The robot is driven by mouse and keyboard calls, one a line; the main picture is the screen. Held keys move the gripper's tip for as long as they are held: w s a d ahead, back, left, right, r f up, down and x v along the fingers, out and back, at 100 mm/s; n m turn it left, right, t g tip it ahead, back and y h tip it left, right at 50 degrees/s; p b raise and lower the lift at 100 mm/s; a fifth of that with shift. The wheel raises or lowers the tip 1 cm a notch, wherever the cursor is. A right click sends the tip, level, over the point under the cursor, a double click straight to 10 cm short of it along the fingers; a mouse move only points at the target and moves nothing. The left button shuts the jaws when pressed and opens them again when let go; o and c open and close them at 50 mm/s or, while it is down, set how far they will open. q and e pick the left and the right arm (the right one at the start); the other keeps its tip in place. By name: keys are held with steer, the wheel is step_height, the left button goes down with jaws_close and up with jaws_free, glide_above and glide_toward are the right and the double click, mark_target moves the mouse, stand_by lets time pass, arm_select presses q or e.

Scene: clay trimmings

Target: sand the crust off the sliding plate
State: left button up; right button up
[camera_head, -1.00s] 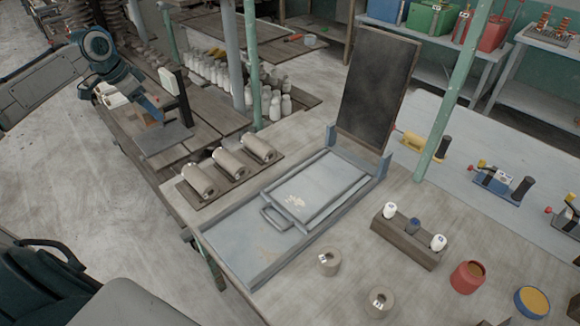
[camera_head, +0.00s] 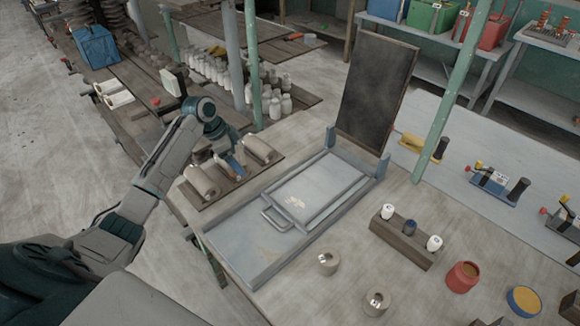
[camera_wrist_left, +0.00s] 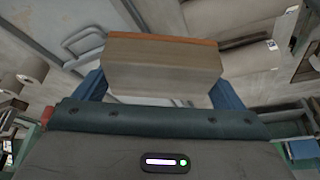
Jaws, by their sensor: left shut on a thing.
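The sliding plate (camera_head: 325,185) is a pale blue-grey panel with a loop handle (camera_head: 276,216), lying flat in a metal frame on the table. A small cream crust patch (camera_head: 295,202) shows on its near part. My left gripper (camera_head: 237,165) is over the clay rolls, left of the plate and apart from it. In the left wrist view its blue fingers are shut on a grey-brown block (camera_wrist_left: 163,68) with an orange-brown edge, likely a sanding block. The plate's handle (camera_wrist_left: 85,45) shows beyond it. My right gripper is not in view.
Several clay rolls (camera_head: 201,182) lie on a board left of the frame. A dark upright panel (camera_head: 375,90) stands behind the plate. A wooden rack (camera_head: 405,238), grey rings (camera_head: 328,262) and a red pot (camera_head: 463,277) stand to the right. A green post (camera_head: 450,90) rises behind.

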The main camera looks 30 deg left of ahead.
arm_select(q)
steer(key=w+d+f+m+p, duration=0.1)
steer(key=w+d+m, duration=0.1)
steer(key=d, duration=0.6)
steer(key=w+d+f+m, duration=0.1)
steer(key=w+d, duration=0.1)
steer(key=d, duration=0.6)
steer(key=b, duration=0.6)
glide_above(296, 195)
steer(key=a, duration=0.2)
steer(key=shift+g+h, duration=0.3)
steer(key=shift+g, duration=0.1)
steer(key=f, duration=0.5)
steer(key=shift+s+d+f, duration=0.15)
steer(key=shift+s, duration=0.15)
steer(key=shift+f, duration=0.3)
steer(key=shift+f+b, duration=0.3)
steer(key=shift+f, duration=0.05)
